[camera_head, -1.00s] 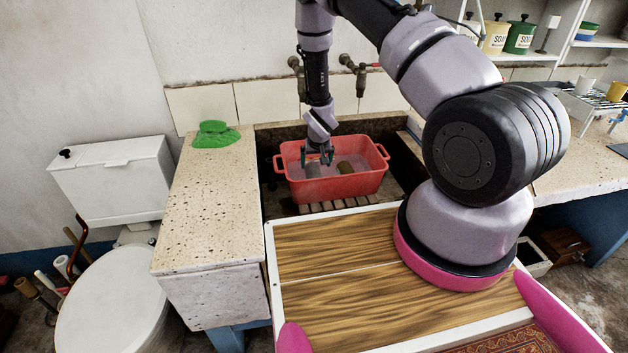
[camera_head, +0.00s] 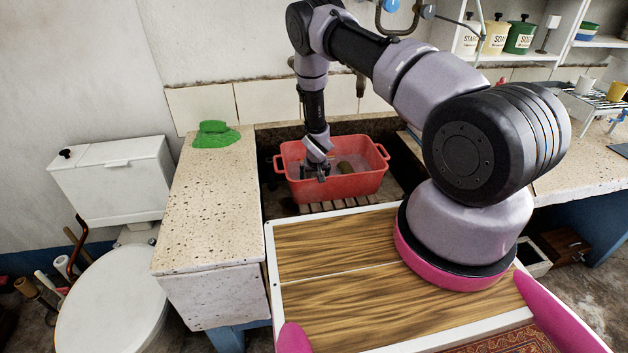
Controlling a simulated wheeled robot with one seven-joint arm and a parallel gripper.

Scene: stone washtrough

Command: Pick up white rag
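A red basin (camera_head: 345,187) with two side handles stands in the stone trough. My gripper (camera_head: 316,176) points down over the left part of the basin, low near its front rim. I cannot tell whether its small dark fingers are open or shut, or whether they touch anything. An olive-brown item (camera_head: 345,168) lies in the basin just right of my gripper. I cannot make out a white rag for certain; the pale inside of the basin is partly hidden by my wrist.
A green cloth-like heap (camera_head: 215,135) lies on the speckled stone counter (camera_head: 200,207), whose front part is clear. A slatted wooden rack (camera_head: 322,206) is under the basin. A white toilet (camera_head: 112,300) stands at left.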

